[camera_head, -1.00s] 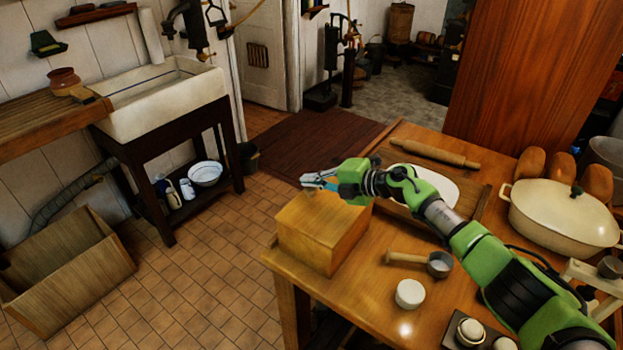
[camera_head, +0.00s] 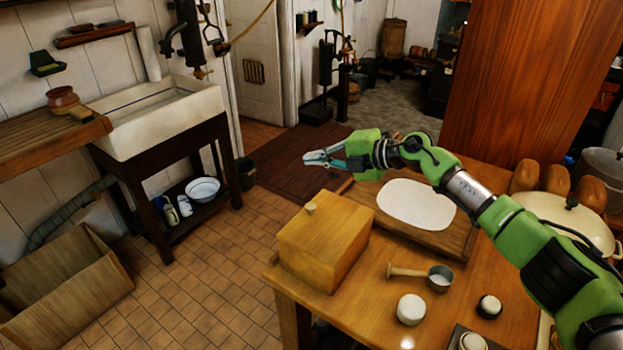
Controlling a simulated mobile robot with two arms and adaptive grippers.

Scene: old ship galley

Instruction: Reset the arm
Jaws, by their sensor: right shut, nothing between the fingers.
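My right arm, green and black, reaches in from the right over the wooden table (camera_head: 400,268). My right gripper (camera_head: 308,159) is shut and empty. It hangs in the air above and beyond the wooden box (camera_head: 322,245), apart from it. The box has a lid with a small knob (camera_head: 310,208) and stands at the table's left corner. My left gripper is not in view.
A sink (camera_head: 165,122) stands at left. The tiled floor between is clear.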

